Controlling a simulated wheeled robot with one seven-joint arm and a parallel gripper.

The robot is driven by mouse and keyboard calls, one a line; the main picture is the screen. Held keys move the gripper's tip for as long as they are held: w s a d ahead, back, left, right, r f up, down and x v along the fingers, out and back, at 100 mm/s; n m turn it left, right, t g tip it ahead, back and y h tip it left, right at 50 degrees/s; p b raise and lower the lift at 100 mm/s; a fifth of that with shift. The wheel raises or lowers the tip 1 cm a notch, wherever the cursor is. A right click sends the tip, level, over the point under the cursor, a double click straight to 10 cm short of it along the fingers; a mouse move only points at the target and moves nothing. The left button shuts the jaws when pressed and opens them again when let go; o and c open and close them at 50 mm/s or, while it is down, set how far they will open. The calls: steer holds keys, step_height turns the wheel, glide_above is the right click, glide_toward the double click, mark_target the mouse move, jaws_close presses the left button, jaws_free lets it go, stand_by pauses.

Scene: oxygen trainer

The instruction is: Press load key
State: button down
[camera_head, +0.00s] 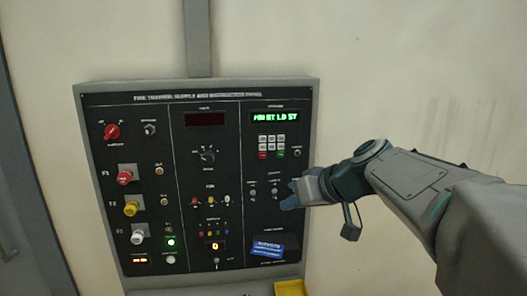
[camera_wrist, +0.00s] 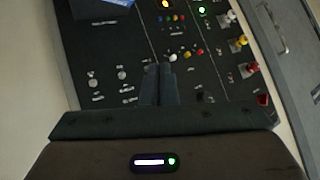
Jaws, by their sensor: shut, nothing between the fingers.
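The black control panel (camera_head: 228,180) stands upright against the wall in the head view. Its keypad (camera_head: 271,142) of several pale keys, with red and green keys in the bottom row, sits at the upper right under a lit green display (camera_head: 275,117). Key labels are too small to read, so I cannot tell which is the load key. My gripper (camera_head: 288,204) is shut and empty, in front of the panel's right section, lower than the keypad. In the wrist view the shut fingers (camera_wrist: 159,72) point at the panel. The keypad is not visible there.
Two small switches (camera_head: 254,196) show near my gripper. A blue card (camera_head: 268,246) is at the panel's lower right. Red (camera_head: 124,177), yellow (camera_head: 131,208) and white (camera_head: 137,237) knobs stick out at left. A yellow object (camera_head: 290,288) is below. The wall at right is bare.

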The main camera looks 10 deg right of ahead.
mark_target(281, 154)
steer(key=w+d+r+n+t+y, duration=0.1)
steer(key=w+r+t, duration=0.1)
steer(key=r, duration=0.3)
steer(key=shift+w+d+r, duration=0.25)
steer(key=shift+w+d, duration=0.15)
steer(key=shift+w, duration=0.4)
steer(key=w+p, duration=0.3)
steer(key=w, duration=0.5)
steer(key=shift+w, duration=0.35)
steer(key=shift+w, duration=0.1)
stand_by(1.0)
steer(key=shift+w, duration=0.35)
